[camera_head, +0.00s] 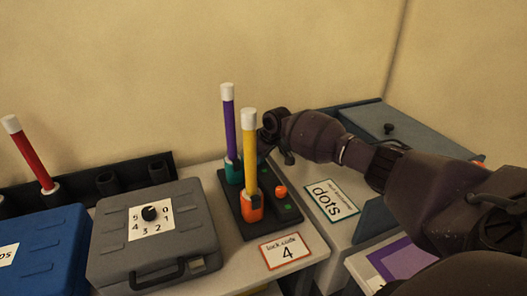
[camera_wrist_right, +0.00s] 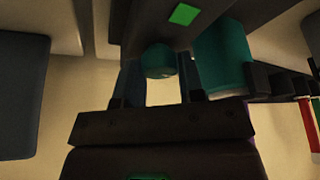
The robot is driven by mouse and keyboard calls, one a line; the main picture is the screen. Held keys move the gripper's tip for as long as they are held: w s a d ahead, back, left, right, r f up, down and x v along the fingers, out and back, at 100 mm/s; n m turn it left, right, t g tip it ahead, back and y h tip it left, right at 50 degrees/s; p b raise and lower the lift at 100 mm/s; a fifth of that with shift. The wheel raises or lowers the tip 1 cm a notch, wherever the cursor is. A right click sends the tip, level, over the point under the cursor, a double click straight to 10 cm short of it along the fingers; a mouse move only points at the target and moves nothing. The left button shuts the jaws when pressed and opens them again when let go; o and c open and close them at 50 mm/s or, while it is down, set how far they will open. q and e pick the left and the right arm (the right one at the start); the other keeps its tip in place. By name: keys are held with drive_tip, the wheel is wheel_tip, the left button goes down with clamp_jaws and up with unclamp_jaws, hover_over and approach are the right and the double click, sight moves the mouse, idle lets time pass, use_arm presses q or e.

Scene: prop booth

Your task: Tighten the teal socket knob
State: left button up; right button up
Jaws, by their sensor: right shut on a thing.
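The teal socket (camera_head: 234,172) stands on a black base (camera_head: 232,210) and holds a purple stick (camera_head: 229,125) with a white cap, upright. In the wrist view the teal socket (camera_wrist_right: 222,60) is right of the teal knob (camera_wrist_right: 160,61). My right gripper (camera_wrist_right: 160,78) has one finger on each side of that knob and is shut on it. In the head view my right gripper (camera_head: 265,148) reaches in from the right behind the yellow stick, and the teal knob is hidden there. My left gripper is not in view.
An orange socket (camera_head: 251,211) holds a yellow stick (camera_head: 249,150), close in front of my gripper, with an orange knob (camera_head: 281,191) beside it. A grey lock case (camera_head: 110,240), a "Lock code 4" card (camera_head: 287,250), a "dots" card (camera_head: 331,200) and a blue-grey box (camera_head: 400,125) stand around.

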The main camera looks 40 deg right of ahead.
drive_tip(key=shift+r+m+h+p, duration=0.1)
drive_tip(key=shift+m+h+p, duration=0.2)
drive_tip(key=shift+m+p, duration=0.35)
drive_tip(key=shift+m, duration=0.25)
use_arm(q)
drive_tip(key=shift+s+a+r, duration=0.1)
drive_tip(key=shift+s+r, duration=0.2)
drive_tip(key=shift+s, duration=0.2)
use_arm(e)
drive_tip(key=shift+f, duration=0.2)
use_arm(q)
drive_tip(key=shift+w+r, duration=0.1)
use_arm(e)
drive_tip(key=o, duration=0.9)
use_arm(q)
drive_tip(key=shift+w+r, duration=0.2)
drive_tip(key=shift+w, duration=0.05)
use_arm(e)
drive_tip(key=shift+r, duration=0.1)
